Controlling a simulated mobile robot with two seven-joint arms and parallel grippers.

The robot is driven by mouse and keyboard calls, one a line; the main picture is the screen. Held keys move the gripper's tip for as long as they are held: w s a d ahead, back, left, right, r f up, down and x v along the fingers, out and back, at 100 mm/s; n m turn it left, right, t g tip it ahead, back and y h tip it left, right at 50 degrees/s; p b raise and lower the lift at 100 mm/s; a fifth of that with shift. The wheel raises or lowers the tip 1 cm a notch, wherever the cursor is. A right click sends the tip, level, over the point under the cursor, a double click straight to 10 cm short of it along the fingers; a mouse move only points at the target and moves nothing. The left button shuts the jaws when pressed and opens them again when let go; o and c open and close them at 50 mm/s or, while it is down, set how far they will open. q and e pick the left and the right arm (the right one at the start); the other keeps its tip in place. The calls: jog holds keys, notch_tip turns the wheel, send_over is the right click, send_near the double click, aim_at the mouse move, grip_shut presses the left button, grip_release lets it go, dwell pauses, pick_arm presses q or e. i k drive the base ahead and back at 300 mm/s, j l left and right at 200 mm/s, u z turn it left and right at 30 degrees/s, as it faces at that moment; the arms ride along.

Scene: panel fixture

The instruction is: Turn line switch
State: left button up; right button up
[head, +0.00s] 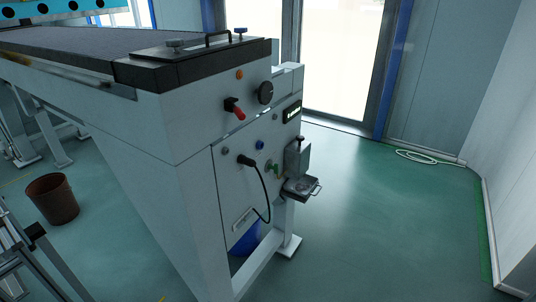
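A white machine panel (190,150) stands in the middle of the head view. On its end face is a red-handled switch (236,109) with a black base; the handle points down and to the right. A round black knob (265,93) sits to the right of it. I cannot tell which of these is the line switch, and no label is readable. Neither of my grippers shows in the head view, and nothing touches the controls.
A black cable (264,186) hangs in front of the lower panel from a plug. A small tray (301,187) sticks out at the right side. A brown bin (53,198) stands on the floor at left. A hose (417,156) lies by the wall. The right floor is mostly clear.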

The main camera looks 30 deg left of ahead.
aim_at(276, 166)
jog(key=i+u, duration=0.85)
jog(key=u, duration=0.15)
jog(key=i+l+u, duration=0.35)
jog(key=u, duration=0.15)
jog(key=i, duration=0.05)
